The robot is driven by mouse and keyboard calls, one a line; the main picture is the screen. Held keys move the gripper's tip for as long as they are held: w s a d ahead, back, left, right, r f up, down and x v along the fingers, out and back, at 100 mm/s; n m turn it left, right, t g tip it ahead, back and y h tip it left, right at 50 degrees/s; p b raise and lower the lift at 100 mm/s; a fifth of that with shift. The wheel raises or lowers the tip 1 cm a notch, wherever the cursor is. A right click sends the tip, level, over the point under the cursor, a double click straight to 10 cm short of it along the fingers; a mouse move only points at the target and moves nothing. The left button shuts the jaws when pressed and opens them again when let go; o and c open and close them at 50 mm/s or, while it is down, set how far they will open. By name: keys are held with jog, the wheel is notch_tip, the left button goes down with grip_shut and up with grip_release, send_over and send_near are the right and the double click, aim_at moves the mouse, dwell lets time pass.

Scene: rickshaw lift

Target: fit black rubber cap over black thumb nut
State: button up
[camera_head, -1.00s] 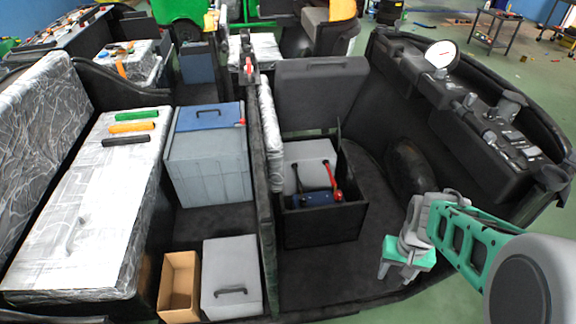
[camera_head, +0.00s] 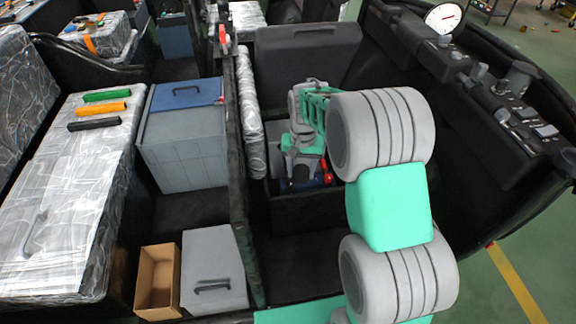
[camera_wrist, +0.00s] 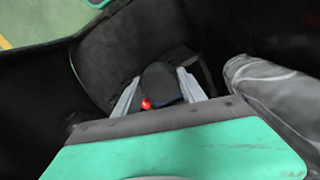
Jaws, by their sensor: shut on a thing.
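In the wrist view, my gripper (camera_wrist: 158,90) is shut on a round black piece, which looks like the black rubber cap (camera_wrist: 160,80). In the head view, my gripper (camera_head: 303,178) points down over the open black box under the raised seat. A blue unit (camera_head: 326,180) inside the box is mostly hidden by my gripper. A red connector (camera_head: 326,172) shows just right of my fingers, and in the wrist view a red spot (camera_wrist: 147,103) shows beside the held piece. I cannot make out the black thumb nut in either view, nor whether the cap touches anything.
The black box wall (camera_head: 310,211) rises around my gripper, with the raised seat lid (camera_head: 308,52) behind. A dark partition (camera_head: 240,165) stands close on the left. A cardboard box (camera_head: 158,282) and a grey lidded box (camera_head: 213,272) sit further left.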

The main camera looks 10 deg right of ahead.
aim_at(290, 182)
jog(key=w+f+m+b, duration=0.5)
jog(key=w+f+b, duration=0.2)
jog(key=w+f, duration=0.7)
jog(key=shift+w+a+f+b, duration=0.1)
jog(key=shift+w+f+b, duration=0.15)
jog(key=shift+f+b, duration=0.6)
jog(key=shift+w+d+f+b, duration=0.1)
jog(key=shift+w+f+b, duration=0.25)
jog(key=shift+f, duration=0.8)
jog(key=shift+w+a+f+b, duration=0.1)
jog(key=shift+w+f+b, duration=0.05)
jog(key=shift+f+b, duration=0.75)
jog(key=shift+f, duration=0.1)
jog(key=shift+a, duration=0.1)
jog(key=shift+s+f+b, duration=0.1)
jog(key=shift+f+b, duration=1.1)
jog(key=shift+f, duration=0.85)
jog(key=o, duration=1.4)
notch_tip(290, 182, up, 8)
jog(key=shift+f+p, duration=0.1)
jog(key=shift+p, duration=0.3)
